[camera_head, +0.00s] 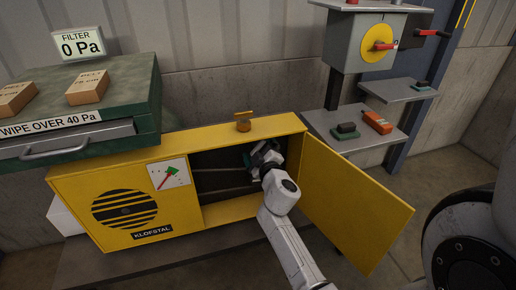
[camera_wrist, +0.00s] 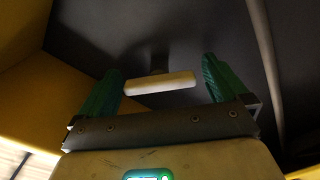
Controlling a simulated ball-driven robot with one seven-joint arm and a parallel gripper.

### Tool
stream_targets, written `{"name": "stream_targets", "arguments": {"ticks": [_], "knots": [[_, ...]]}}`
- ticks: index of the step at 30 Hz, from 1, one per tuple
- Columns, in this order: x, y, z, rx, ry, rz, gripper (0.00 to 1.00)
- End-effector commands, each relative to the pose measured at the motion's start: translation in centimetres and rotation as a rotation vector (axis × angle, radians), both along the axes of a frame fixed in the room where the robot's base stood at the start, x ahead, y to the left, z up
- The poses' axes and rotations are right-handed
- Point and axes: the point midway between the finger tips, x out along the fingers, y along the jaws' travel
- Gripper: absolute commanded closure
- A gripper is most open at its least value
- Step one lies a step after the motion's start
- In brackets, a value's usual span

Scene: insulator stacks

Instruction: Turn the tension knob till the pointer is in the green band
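The yellow cabinet (camera_head: 125,175) has its right compartment open, and my arm reaches inside. My gripper (camera_head: 262,155) is in that opening. In the wrist view my gripper (camera_wrist: 162,66) is open, its two green fingers spread on either side of a pale bar-shaped knob (camera_wrist: 160,83). Gaps show between the bar and both fingers, so it is not gripped. A dark mount shows behind the bar. In the head view the knob is hidden by my gripper. A white dial plate (camera_head: 169,176) on the cabinet front bears red and green marks; the pointer's exact reading is too small to tell.
The open yellow door (camera_head: 352,197) stands to the right of my arm. A small orange fixture (camera_head: 244,123) sits on the cabinet top. A green filter box (camera_head: 140,95) is at left. A grey switch box (camera_head: 362,42) and shelves (camera_head: 355,137) stand behind right.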

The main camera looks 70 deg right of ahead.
Motion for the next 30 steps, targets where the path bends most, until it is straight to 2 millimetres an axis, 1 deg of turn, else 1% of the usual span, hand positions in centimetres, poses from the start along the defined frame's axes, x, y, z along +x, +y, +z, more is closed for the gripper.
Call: {"name": "stream_targets", "arguments": {"ticks": [6, 10, 14, 21, 24, 30], "knots": [[0.0, 0.0, 0.0, 0.001, -0.001, 0.000, 0.00], [-0.6, 0.7, -0.1, 0.002, -0.001, 0.000, 0.00], [-1.8, 2.2, 0.0, 0.002, 0.001, 0.001, 0.00], [-4.8, 5.7, -0.2, 0.002, 0.000, 0.001, 0.00], [-5.8, 6.8, -0.2, 0.002, 0.000, 0.000, 0.00], [-6.9, 8.1, -0.1, 0.000, 0.000, 0.000, 0.00]]}}
